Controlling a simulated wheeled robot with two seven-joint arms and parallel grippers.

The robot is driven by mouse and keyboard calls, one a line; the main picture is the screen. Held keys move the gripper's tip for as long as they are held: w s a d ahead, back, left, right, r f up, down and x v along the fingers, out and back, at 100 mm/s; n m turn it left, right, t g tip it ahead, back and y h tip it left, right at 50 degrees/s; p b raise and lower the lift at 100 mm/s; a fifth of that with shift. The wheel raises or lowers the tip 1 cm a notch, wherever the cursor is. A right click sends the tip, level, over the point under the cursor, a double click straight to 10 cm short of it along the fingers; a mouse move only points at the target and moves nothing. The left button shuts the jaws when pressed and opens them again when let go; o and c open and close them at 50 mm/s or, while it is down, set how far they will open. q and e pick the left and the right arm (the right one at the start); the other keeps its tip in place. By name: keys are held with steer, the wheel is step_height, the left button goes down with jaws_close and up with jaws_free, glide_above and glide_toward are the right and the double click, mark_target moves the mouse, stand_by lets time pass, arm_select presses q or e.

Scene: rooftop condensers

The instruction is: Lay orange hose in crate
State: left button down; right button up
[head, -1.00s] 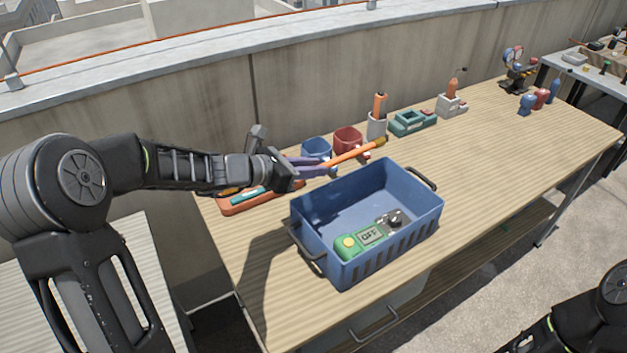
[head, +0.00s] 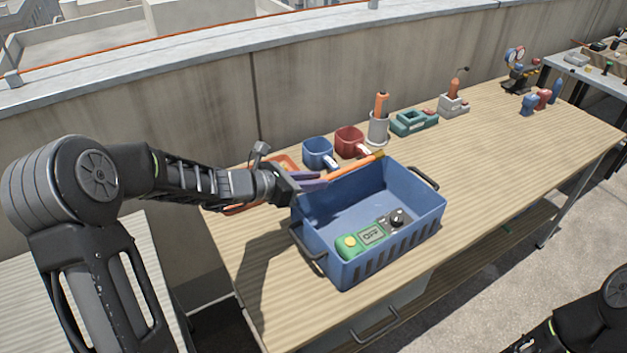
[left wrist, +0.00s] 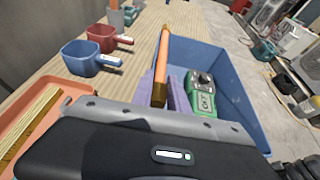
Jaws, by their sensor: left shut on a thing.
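The orange hose (head: 346,169) is a straight stick-like piece held by my left gripper (head: 312,181). The gripper's purple fingers are shut on its near end, just over the back left rim of the blue crate (head: 372,254). In the left wrist view the hose (left wrist: 162,58) points away from the gripper (left wrist: 165,92), along the crate's (left wrist: 212,62) left side. Inside the crate lies a green meter (head: 367,237) with a display and a dark dial. Only part of my right arm shows at the lower right; its gripper is out of view.
A blue mug (head: 317,153) and a red mug (head: 349,141) stand just behind the crate. A grey cup (head: 378,128) holds an orange-handled tool. An orange tray (left wrist: 40,125) lies left of the crate.

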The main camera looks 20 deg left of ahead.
arm_select(q)
steer(key=shift+f, duration=0.2)
steer(key=c, duration=1.3)
jaws_free()
steer(key=shift+r+p, duration=0.35)
steer(key=shift+r, duration=0.1)
steer(key=shift+r+p, duration=0.5)
steer(key=v, duration=1.1)
steer(key=shift+s+a+b, duration=0.3)
steer(key=shift+s+b, duration=0.05)
steer(key=shift+b, duration=0.05)
steer(key=shift+f, duration=0.1)
